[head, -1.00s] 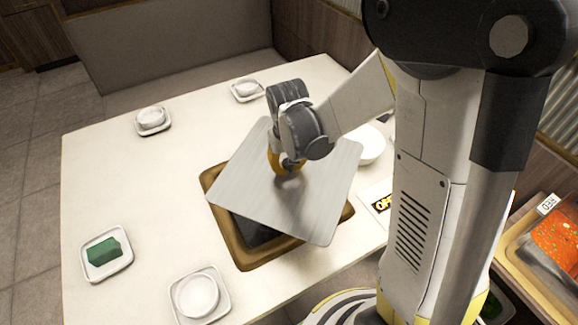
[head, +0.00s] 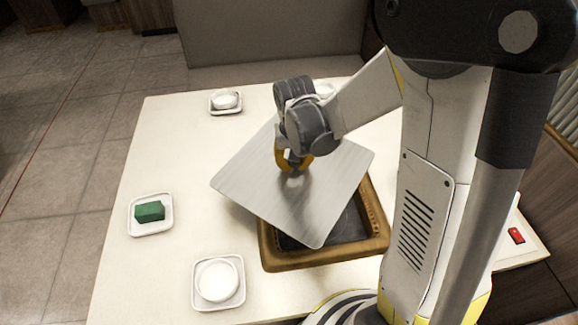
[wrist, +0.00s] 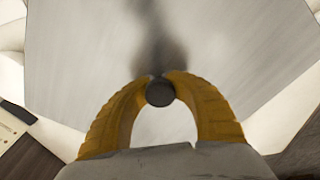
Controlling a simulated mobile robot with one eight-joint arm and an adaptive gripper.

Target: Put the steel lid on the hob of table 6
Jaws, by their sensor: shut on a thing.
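The steel lid (head: 250,185) is a square brushed sheet with a dark knob (wrist: 160,92) at its middle. My gripper (head: 293,163) is shut on the knob, with a yellow finger on either side of it in the wrist view. The lid is held above the table, turned at an angle to the hob (head: 268,252). The hob is a dark square well with a brown frame, set in the white table (head: 160,120). The lid hides the hob's far left part; its front and right parts show. I cannot tell the height of the gap between lid and hob.
A dish with a green block (head: 150,211) stands at the left. White bowls on square saucers stand at the front (head: 217,281) and far left (head: 226,101). A bench (head: 270,35) lies beyond the table. Open floor lies to the left.

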